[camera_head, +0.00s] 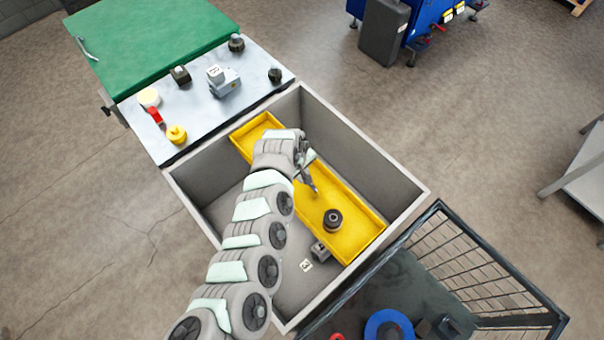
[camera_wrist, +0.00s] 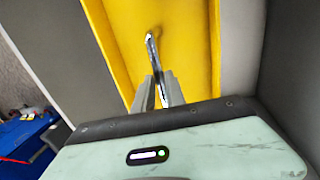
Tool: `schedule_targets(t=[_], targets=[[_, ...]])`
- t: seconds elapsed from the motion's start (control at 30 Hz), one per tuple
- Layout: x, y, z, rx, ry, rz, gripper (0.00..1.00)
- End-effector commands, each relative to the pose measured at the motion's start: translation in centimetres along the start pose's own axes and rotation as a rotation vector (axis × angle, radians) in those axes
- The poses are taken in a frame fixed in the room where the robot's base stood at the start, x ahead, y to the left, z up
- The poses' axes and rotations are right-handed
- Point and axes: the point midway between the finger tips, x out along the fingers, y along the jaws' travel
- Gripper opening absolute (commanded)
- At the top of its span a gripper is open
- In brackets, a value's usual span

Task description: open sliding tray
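The yellow sliding tray (camera_head: 372,212) lies inside a deep grey bin (camera_head: 385,165), along its right part, and runs diagonally. My gripper (camera_head: 309,178) is low over the tray's middle. In the wrist view the yellow tray (camera_wrist: 195,60) fills the top middle. A thin metal bar, seemingly a handle (camera_wrist: 152,50), stands out there, and my gripper's two fingers (camera_wrist: 160,88) flank it closely. I cannot tell whether they press on it. My arm hides part of the tray.
A dark round part (camera_head: 332,220) sits in the tray. A small grey part (camera_head: 320,251) lies on the bin floor. A metal plate with knobs (camera_head: 195,115) and a green lid (camera_head: 150,40) adjoin the bin at upper left. A dark wire cart (camera_head: 490,300) stands at lower right.

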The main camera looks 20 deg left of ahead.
Motion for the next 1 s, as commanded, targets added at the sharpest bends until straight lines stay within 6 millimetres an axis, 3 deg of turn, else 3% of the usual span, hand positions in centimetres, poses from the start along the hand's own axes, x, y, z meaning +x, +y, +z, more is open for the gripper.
schedule_targets(t=[0.17,1.0], targets=[[0.00,-0.01,0.00,0.000,0.000,0.000,0.00],[-0.01,-0.02,-0.01,0.000,0.000,-0.001,0.00]])
